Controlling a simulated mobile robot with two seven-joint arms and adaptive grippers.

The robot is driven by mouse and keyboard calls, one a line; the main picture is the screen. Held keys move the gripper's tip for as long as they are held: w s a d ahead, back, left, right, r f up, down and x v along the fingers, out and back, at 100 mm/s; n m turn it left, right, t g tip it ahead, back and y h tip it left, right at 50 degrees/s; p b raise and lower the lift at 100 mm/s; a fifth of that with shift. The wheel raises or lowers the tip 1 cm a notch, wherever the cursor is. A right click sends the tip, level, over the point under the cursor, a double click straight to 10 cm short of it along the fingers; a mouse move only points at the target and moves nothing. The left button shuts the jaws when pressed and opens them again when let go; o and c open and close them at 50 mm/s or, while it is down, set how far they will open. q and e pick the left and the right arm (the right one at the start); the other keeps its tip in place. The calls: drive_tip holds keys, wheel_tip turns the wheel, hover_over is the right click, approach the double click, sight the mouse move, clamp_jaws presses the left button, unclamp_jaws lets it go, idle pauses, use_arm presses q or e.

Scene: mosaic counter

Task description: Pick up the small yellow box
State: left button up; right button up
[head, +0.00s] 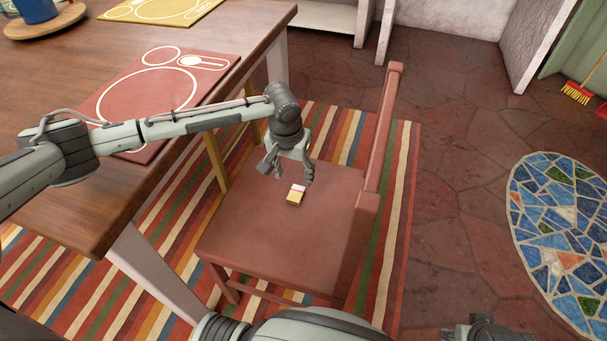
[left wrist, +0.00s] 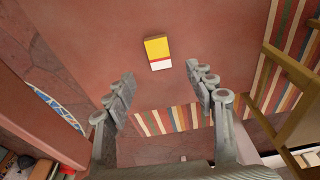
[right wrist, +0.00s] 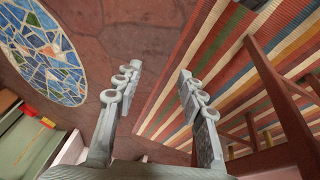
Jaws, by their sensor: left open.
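The small yellow box (head: 295,196), with a white end and a thin red band, lies on the seat of the red-brown chair (head: 250,235). It also shows in the left wrist view (left wrist: 157,52), ahead of and between the fingers' lines. My left gripper (head: 287,173) is open and empty over the seat, just behind the box in the head view and apart from it. Its spread fingers show in the left wrist view (left wrist: 160,85). My right gripper (right wrist: 160,80) has its fingers apart with nothing between them, above the floor; in the head view only part shows at the bottom edge.
The chair's backrest (head: 385,120) rises right of the box. The wooden table (head: 45,115) with a red placemat (head: 155,95) stands left, under my left arm. A striped rug (head: 400,215) lies beneath the chair. A mosaic oval (head: 560,235) is in the floor at right.

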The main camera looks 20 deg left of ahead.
sight(296, 194)
use_arm(q)
drive_tip(key=shift+w+f, duration=0.15)
drive_tip(key=shift+f, duration=0.25)
wheel_tip(296, 194, down, 3)
drive_tip(key=shift+r, duration=0.2)
wheel_tip(296, 194, down, 4)
drive_tip(key=shift+w+d+r+b, duration=0.1)
drive_tip(key=shift+r+b, duration=0.1)
drive_tip(key=shift+b, duration=0.25)
drive_tip(key=shift+w+f, duration=0.1)
drive_tip(key=shift+f, duration=0.2)
drive_tip(key=c, duration=0.9)
use_arm(e)
drive_tip(key=shift+s+d+r, duration=0.15)
drive_tip(key=shift+s+r, duration=0.5)
drive_tip(key=shift+s, duration=0.1)
